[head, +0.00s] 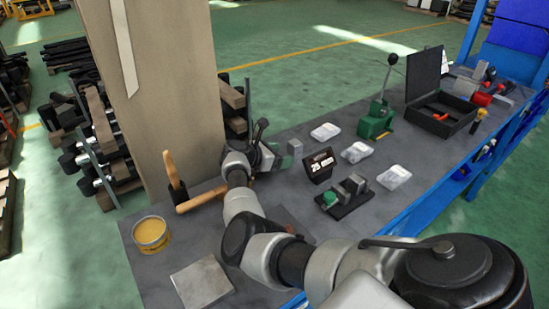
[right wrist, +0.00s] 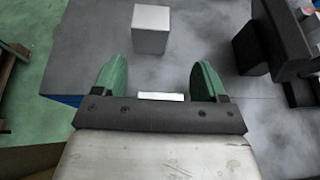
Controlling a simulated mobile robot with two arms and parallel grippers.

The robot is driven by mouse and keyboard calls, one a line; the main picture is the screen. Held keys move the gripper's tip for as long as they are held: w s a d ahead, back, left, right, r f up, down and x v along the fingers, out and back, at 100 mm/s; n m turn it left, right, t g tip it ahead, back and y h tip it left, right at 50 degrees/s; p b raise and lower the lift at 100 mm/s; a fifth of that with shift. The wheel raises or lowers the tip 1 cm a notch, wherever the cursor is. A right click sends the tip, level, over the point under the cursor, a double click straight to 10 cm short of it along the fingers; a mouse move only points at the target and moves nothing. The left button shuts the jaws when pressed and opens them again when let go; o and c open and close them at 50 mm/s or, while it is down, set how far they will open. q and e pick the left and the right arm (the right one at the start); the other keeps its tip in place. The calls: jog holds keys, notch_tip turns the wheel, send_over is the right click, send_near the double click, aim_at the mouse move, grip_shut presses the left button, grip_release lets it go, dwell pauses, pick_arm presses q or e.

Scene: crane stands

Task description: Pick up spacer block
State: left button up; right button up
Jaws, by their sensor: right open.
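A small light grey block (right wrist: 151,28), which looks like the spacer block, stands on the grey bench top ahead of my right gripper in the right wrist view. It also shows small in the head view (head: 295,147), just beyond the gripper. My right gripper (right wrist: 151,80) is open, with green fingers spread wide and nothing between them. The block lies ahead of the fingertips, roughly centred between them and apart from them. In the head view my right gripper (head: 277,156) is partly hidden behind its own wrist. My left gripper is not in view.
A dark fixture (head: 345,197) with metal blocks is nearer. A mallet (head: 200,199) and yellow tin (head: 151,233) lie left. A beige column (head: 165,90) rises behind. Clear packets (head: 325,131) lie farther right.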

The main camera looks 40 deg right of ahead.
jog(key=shift+a, duration=0.1)
jog(key=c, duration=1)
jog(key=shift+r, duration=0.2)
jog(key=shift+r, duration=0.25)
jog(key=r, duration=0.1)
jog(key=d+r+b, duration=0.1)
jog(key=r, duration=0.1)
jog(key=shift+s+r, duration=0.2)
jog(key=shift+r, duration=0.1)
jog(key=s+d+r, duration=0.1)
jog(key=d+r, duration=0.1)
jog(key=d, duration=0.1)
jog(key=s+d+r+b, duration=0.1)
jog(key=s+d+r, duration=0.1)
jog(key=d, duration=0.1)
jog(key=s+d+r+b, duration=0.1)
jog(key=d+r, duration=0.1)
jog(key=d, duration=0.1)
jog(key=shift+s+d+r, duration=0.3)
jog(key=shift+s, duration=0.05)
